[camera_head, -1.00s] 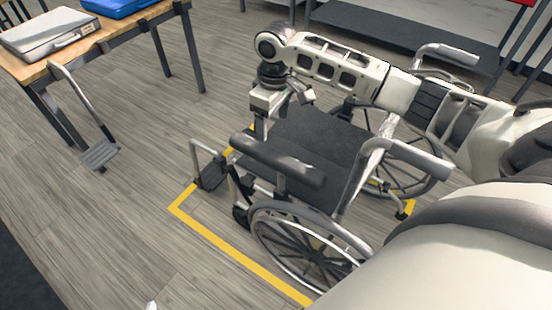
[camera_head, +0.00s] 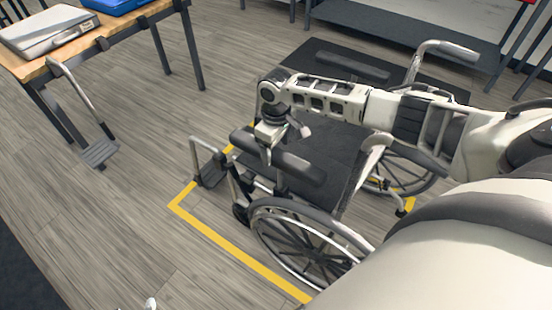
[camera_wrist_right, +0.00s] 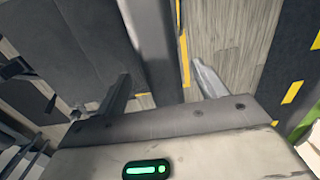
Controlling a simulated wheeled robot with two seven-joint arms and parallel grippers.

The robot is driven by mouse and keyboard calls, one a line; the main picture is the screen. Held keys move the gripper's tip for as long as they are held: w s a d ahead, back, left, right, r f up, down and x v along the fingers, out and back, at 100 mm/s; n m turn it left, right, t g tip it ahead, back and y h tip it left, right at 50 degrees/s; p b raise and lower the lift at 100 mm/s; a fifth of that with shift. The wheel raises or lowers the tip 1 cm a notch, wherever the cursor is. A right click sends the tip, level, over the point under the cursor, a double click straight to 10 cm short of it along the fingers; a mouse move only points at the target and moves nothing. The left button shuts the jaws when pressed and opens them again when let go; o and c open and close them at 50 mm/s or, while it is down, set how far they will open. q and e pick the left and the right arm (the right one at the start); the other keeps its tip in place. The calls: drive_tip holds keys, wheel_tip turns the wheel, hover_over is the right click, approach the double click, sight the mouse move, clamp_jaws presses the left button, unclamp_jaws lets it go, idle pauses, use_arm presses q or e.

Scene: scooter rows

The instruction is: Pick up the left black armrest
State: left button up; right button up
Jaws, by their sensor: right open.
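A wheelchair stands on the floor. Its near black armrest (camera_head: 302,168), the one on the chair's own left side, is a padded bar in its place above the near wheel. The far black armrest (camera_head: 340,67) is on the other side of the seat. My right gripper (camera_head: 267,150) is over the front part of the near armrest and hides some of it. In the right wrist view, my open right gripper (camera_wrist_right: 163,75) has a finger on each side of a dark bar, the armrest (camera_wrist_right: 153,35). Whether the fingers touch it is unclear.
Yellow tape (camera_head: 235,248) marks the floor around the chair. A wooden table (camera_head: 120,25) with cases is at the upper left, with a loose footrest (camera_head: 100,152) against it. A dark low shelf (camera_head: 400,30) stands behind.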

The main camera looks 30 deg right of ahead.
sight(276, 152)
drive_tip(key=shift+a+f, duration=0.1)
drive_tip(key=shift+f, duration=1.35)
drive_tip(key=shift+f, duration=0.25)
drive_tip(key=shift+c, duration=0.3)
